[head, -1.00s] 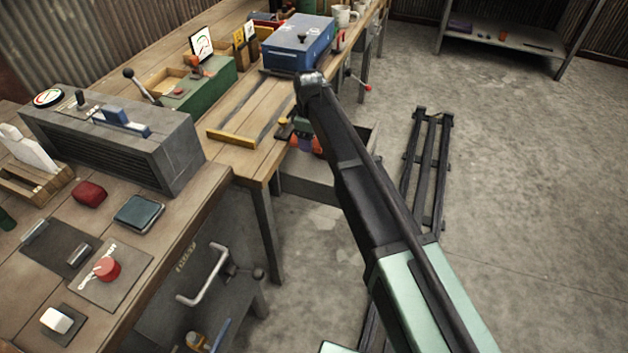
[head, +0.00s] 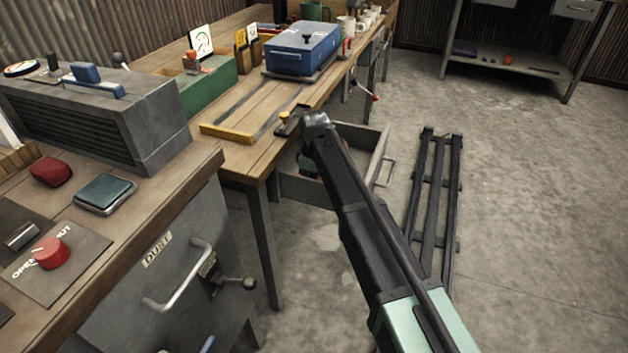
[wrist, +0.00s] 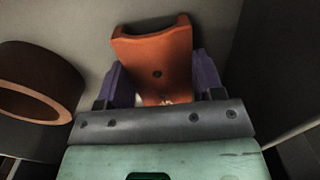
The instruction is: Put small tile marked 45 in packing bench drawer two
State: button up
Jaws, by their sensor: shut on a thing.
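My gripper (wrist: 160,76) points down with its purple fingers shut on an orange piece (wrist: 158,52). The piece has a notched top, a small dark hole and pale marks low down that I cannot read as a number. An open grey drawer (head: 308,190) sticks out from under the far bench, and its handle side faces right. My gripper is at or inside this drawer; in the head view my arm hides most of it. I cannot see a drawer number. No other tile is recognisable.
A brown-orange ring (wrist: 40,80) lies left of my gripper, close to it. Grey walls are close around in the wrist view. The bench edge (head: 262,165) and a yellow bar (head: 228,133) are beside my arm. A black rail (head: 436,190) runs along the floor.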

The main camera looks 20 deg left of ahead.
jog(key=shift+f, duration=0.2)
jog(key=o, duration=1)
jog(key=shift+c, duration=0.2)
jog(key=shift+r, duration=0.15)
notch_tip(320, 180, up, 12)
jog(key=p, duration=1.2)
jog(key=shift+d, duration=0.1)
jog(key=s+d+m, duration=0.3)
jog(key=d+m, duration=0.1)
jog(key=d, duration=0.7)
jog(key=s+d+m, duration=0.3)
jog(key=d+m, duration=0.1)
jog(key=d, duration=0.8)
jog(key=s+d+m, duration=0.9)
jog(key=s+d, duration=0.5)
jog(key=d, duration=0.4)
jog(key=shift+m, duration=0.3)
